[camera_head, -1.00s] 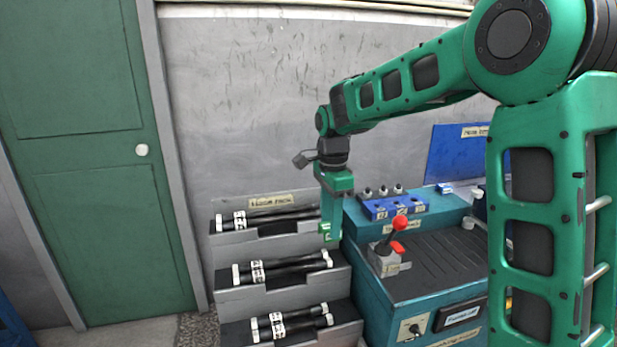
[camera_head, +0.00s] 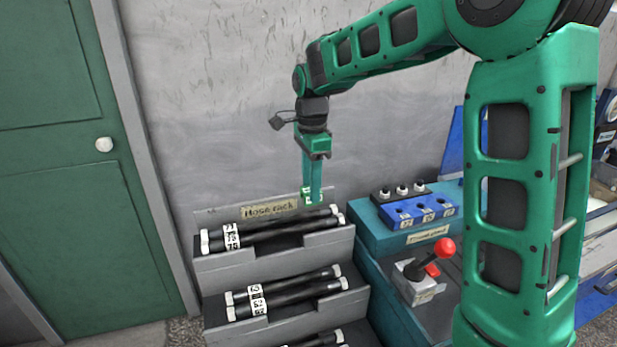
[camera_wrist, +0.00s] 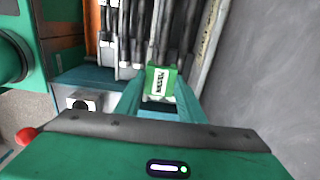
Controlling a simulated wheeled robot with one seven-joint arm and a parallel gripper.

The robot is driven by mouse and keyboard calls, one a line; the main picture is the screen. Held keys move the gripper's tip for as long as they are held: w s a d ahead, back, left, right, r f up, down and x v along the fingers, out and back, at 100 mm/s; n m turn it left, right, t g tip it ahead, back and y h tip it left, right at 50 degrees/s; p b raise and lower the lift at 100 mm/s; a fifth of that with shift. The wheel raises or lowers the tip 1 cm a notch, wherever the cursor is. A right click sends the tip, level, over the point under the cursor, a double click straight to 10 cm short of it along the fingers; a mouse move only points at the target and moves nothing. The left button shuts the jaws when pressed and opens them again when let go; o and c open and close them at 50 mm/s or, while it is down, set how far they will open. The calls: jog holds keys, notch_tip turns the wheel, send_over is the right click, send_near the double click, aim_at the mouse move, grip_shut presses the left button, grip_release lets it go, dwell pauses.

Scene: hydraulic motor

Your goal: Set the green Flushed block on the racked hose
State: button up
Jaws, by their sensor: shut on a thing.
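My gripper (camera_head: 311,197) points down above the right part of the top tier of the hose rack. It is shut on the green block (camera_head: 306,193), which has a white label; the block also shows between the fingers in the wrist view (camera_wrist: 160,84). The racked hoses are black with white ends and white number tags. A top-tier pair (camera_head: 275,232) lies below and left of the block, and a middle-tier pair (camera_head: 290,293) lies lower. The block appears above the top hoses; I cannot tell whether it touches anything.
A "Hose rack" sign (camera_head: 269,210) stands at the rack's back, against the grey wall. To the right are a teal bench with a blue numbered block (camera_head: 418,211) and a red-knobbed lever (camera_head: 444,248). A green door (camera_head: 75,190) is at left.

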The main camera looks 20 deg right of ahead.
aim_at(312, 223)
jog(key=shift+w+f, duration=0.2)
jog(key=shift+f, duration=0.05)
jog(key=shift+d+f, duration=0.2)
jog(key=shift+f, duration=2.95)
jog(key=shift+s+f, duration=0.1)
jog(key=shift+f, duration=1)
jog(key=o, duration=1.1)
jog(key=shift+r, duration=0.1)
notch_tip(312, 223, up, 11)
jog(key=shift+f, duration=0.15)
